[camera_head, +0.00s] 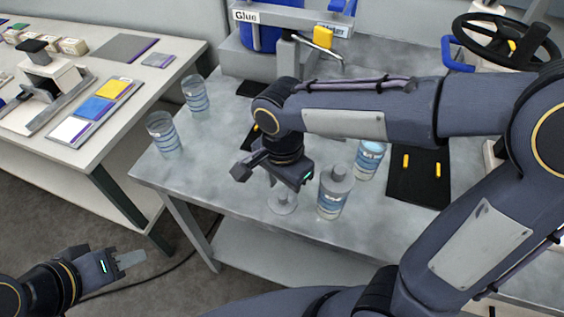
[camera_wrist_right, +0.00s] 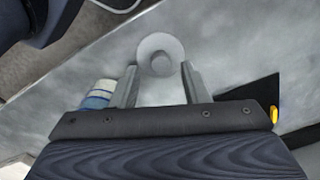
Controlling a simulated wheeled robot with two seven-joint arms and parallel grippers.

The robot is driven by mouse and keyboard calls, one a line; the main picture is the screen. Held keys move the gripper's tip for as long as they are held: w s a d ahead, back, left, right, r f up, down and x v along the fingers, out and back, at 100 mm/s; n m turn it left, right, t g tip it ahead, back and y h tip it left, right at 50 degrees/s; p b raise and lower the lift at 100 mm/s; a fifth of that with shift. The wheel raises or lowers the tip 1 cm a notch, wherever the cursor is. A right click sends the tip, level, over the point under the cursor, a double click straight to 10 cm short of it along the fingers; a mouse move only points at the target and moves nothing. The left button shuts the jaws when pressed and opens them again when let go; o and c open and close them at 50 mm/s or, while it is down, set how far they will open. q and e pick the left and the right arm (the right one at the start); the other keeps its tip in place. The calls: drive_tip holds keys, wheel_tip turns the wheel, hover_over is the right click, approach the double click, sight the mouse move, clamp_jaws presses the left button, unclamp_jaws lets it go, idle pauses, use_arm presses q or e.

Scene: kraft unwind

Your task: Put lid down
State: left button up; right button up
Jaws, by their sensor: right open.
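A pale grey round lid (camera_head: 282,203) with a small knob lies on the grey metal table (camera_head: 240,190) near its front edge. It also shows in the right wrist view (camera_wrist_right: 160,50), just beyond and between my fingertips. My right gripper (camera_head: 274,183) is above the lid, pointing down, with its fingers apart and nothing held; it also shows in the right wrist view (camera_wrist_right: 160,85). A jar (camera_head: 332,193) with blue bands and a grey knobbed top stands right of the lid. My left gripper (camera_head: 128,260) is empty at the lower left, away from the table; its finger gap is unclear.
Another blue-banded container (camera_head: 369,158) stands behind the jar, beside a black mat (camera_head: 420,180) with yellow pieces. Two clear banded cups (camera_head: 164,135) (camera_head: 194,94) stand at the table's left. A side table (camera_head: 100,140) is at left.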

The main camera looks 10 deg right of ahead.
sight(282, 196)
wheel_tip(282, 196, up, 9)
drive_tip(key=shift+p, duration=0.35)
idle(0.4)
